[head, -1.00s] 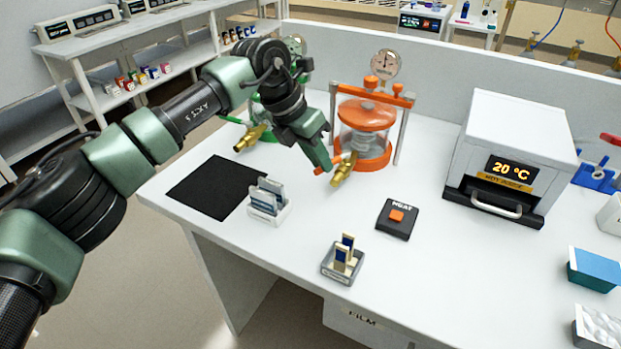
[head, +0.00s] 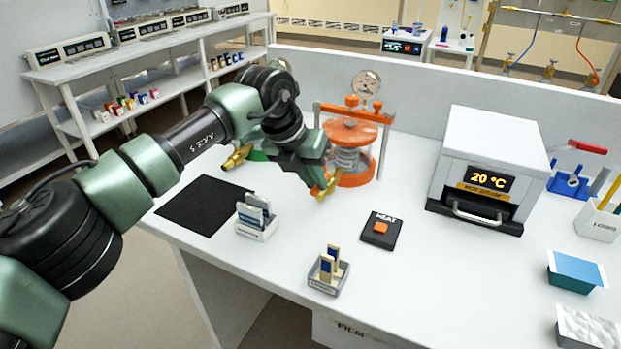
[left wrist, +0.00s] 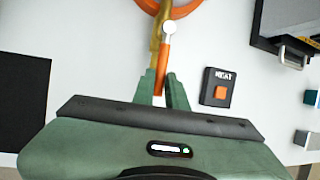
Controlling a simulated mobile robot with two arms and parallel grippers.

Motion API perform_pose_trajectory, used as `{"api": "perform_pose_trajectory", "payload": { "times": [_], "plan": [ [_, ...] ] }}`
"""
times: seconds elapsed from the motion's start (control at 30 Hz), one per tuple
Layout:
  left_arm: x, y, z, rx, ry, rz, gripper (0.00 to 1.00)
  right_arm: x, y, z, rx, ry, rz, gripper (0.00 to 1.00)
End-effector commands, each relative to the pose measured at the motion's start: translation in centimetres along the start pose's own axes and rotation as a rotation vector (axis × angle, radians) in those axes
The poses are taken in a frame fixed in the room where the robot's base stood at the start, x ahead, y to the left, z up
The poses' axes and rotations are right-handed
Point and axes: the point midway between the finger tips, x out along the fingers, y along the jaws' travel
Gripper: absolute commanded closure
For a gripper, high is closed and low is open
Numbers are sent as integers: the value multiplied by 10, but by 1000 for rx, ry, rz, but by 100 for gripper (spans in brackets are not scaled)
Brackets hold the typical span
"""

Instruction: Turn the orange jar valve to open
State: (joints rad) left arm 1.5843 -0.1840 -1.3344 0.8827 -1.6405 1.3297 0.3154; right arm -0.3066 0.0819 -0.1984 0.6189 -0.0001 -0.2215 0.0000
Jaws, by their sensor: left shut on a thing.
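The orange jar (head: 349,133) is a clear vessel with an orange lid, base and clamp frame, standing at the back of the bench. Its brass valve (head: 329,189) sticks out toward the front. In the left wrist view the valve's orange lever (left wrist: 164,66) runs from a pale round pivot down between the fingers, beside the brass body (left wrist: 155,39). My left gripper (left wrist: 161,84) is shut on this lever. In the head view the left gripper (head: 321,181) is at the valve and hides the lever. My right gripper is out of view.
A second brass valve (head: 237,157) is behind my left arm. A black mat (head: 203,206), a slide rack (head: 256,220), a small grey holder (head: 327,278) and a heat button box (head: 380,232) lie in front. An oven (head: 490,165) stands right.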

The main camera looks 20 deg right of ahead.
Motion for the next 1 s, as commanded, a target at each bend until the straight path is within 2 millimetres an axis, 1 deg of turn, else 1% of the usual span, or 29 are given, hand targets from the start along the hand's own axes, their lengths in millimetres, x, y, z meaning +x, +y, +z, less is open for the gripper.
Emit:
{"api": "perform_pose_trajectory", "payload": {
  "times": [0.13, 0.17, 0.2, 0.23, 0.5, 0.6, 0.67, 0.9, 1.0],
  "plan": [
    [-2, -1, 2, 0, -8, -2, 100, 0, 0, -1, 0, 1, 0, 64],
    [-2, -1, 2, 0, -8, -2, 84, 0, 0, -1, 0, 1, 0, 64],
    [-2, -1, 2, 0, -8, -2, 73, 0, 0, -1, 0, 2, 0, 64],
    [-1, -1, 2, 0, -7, -2, 65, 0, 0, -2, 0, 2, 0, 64],
    [-1, 0, 1, 1, -3, -1, 65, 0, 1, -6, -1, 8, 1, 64],
    [-5, 0, 1, 1, -3, -1, 65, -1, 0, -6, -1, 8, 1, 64],
    [-11, 0, 2, 1, -4, -1, 65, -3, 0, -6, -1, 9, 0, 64],
    [-53, 0, 2, 1, -5, -1, 65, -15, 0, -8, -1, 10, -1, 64],
    [-67, -1, 2, 2, -6, 0, 65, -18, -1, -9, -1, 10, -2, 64]
  ]
}}
